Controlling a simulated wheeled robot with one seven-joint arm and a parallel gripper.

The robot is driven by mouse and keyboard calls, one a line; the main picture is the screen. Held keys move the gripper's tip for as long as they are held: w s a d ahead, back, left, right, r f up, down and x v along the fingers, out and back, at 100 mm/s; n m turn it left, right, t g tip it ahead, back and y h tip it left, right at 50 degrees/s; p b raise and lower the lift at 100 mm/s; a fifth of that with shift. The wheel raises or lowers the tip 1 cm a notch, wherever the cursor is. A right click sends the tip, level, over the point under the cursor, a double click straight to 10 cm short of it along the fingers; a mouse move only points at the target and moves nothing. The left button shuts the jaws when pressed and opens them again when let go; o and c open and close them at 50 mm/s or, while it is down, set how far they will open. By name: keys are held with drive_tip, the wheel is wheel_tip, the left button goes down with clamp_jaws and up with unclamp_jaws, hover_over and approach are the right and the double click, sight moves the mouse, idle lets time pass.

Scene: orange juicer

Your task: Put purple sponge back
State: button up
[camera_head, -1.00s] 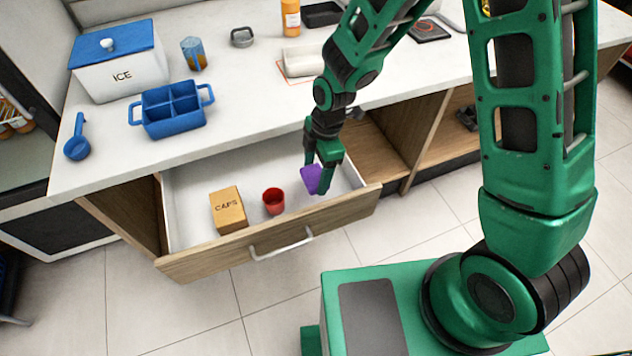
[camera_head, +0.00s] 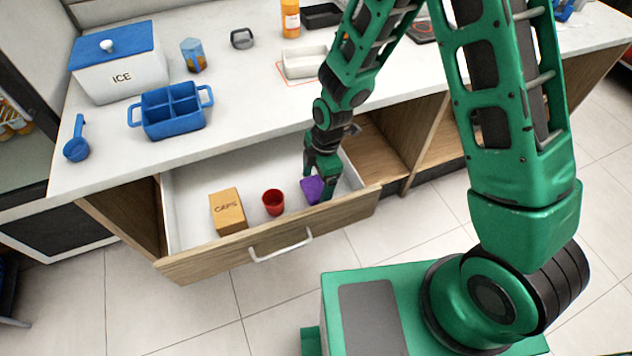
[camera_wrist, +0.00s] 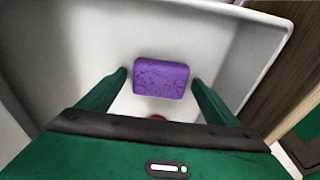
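The purple sponge (camera_head: 312,190) is inside the open drawer, near its right end, and appears to rest on the drawer floor. In the wrist view the sponge (camera_wrist: 161,78) lies between and just past my fingertips, with a narrow gap at the fingers. My gripper (camera_head: 318,182) points down into the drawer (camera_head: 185,190) right at the sponge. Its fingers are spread in the wrist view (camera_wrist: 160,78), so it looks open around the sponge. The sponge's underside is hidden.
A red cup (camera_head: 273,203) and an orange CAPS box (camera_head: 228,211) stand in the drawer left of the sponge. The drawer's wooden front (camera_head: 210,255) is a low barrier. Above, the counter holds a blue compartment caddy (camera_head: 172,112), an ICE box (camera_head: 120,72) and a white tray (camera_head: 305,62).

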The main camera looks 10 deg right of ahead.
sight(322, 184)
wheel_tip(322, 184, up, 12)
drive_tip(key=d, duration=0.1)
drive_tip(key=shift+w+d, duration=0.3)
drive_tip(key=shift+d, duration=0.05)
idle(0.4)
drive_tip(key=shift+d+r, duration=0.1)
drive_tip(key=s+d+r+m+h, duration=0.1)
drive_tip(key=d+r+m, duration=0.3)
drive_tip(key=d, duration=0.3)
drive_tip(key=s+d+r+m, duration=0.2)
drive_tip(key=d+r+m, duration=0.15)
drive_tip(key=d, duration=0.35)
drive_tip(key=s+d+r+m+h, duration=0.1)
drive_tip(key=d+r+m, duration=0.2)
drive_tip(key=d+m, duration=0.3)
drive_tip(key=s+d+r+m, duration=0.3)
drive_tip(key=s+d+m, duration=0.3)
drive_tip(key=s+m, duration=0.1)
drive_tip(key=s+d+r+m, duration=0.3)
drive_tip(key=s+d+m, duration=0.4)
drive_tip(key=s, duration=0.3)
drive_tip(key=shift+s+d+r, duration=0.15)
drive_tip(key=shift+s+r, duration=0.1)
drive_tip(key=shift+t, duration=0.3)
